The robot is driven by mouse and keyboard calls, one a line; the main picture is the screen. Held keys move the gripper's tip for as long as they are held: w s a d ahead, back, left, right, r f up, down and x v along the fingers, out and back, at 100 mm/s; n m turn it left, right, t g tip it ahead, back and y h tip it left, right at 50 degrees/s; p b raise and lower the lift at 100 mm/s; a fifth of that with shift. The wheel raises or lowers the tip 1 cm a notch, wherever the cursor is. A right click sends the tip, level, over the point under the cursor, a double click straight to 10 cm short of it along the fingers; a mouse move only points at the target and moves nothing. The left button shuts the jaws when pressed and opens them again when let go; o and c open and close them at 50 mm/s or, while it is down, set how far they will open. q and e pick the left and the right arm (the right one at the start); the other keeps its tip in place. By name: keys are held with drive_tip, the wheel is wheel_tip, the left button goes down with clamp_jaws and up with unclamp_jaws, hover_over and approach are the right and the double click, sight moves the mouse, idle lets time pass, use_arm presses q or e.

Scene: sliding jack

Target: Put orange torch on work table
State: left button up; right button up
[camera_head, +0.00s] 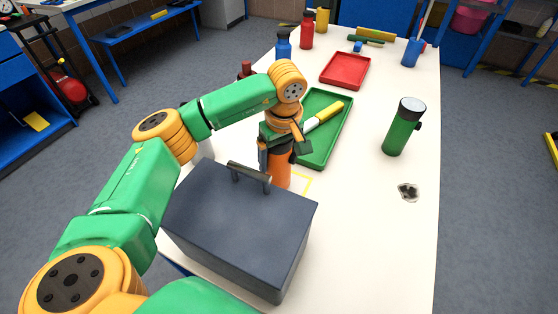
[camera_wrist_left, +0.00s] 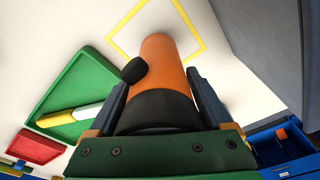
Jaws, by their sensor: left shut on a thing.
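The orange torch (camera_head: 279,168) is upright behind the dark toolbox on the white work table (camera_head: 365,240). My left gripper (camera_head: 278,158) is shut on it from above, with one finger on either side. In the left wrist view the orange torch (camera_wrist_left: 163,65) runs away from the gripper (camera_wrist_left: 160,105), and its black end lies between the fingers. Its far end is near a yellow square outline (camera_wrist_left: 200,40) on the table. Whether its base touches the table is hidden by the toolbox. My right gripper is not in view.
The dark toolbox (camera_head: 240,215) stands close in front of the torch. A green tray (camera_head: 325,145) with a yellow-handled tool lies just behind. A green torch (camera_head: 404,127) and a grey scrap (camera_head: 408,191) are to the right. The table's middle right is clear.

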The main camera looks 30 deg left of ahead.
use_arm(q)
drive_tip(key=shift+f, duration=1)
drive_tip(key=shift+f, duration=0.1)
drive_tip(key=o, duration=1.4)
drive_tip(key=shift+d, duration=0.1)
drive_tip(key=r, duration=0.4)
drive_tip(key=d+r, duration=0.1)
drive_tip(key=r, duration=0.7)
drive_tip(key=shift+s+d+r, duration=0.15)
drive_tip(key=shift+s, duration=0.25)
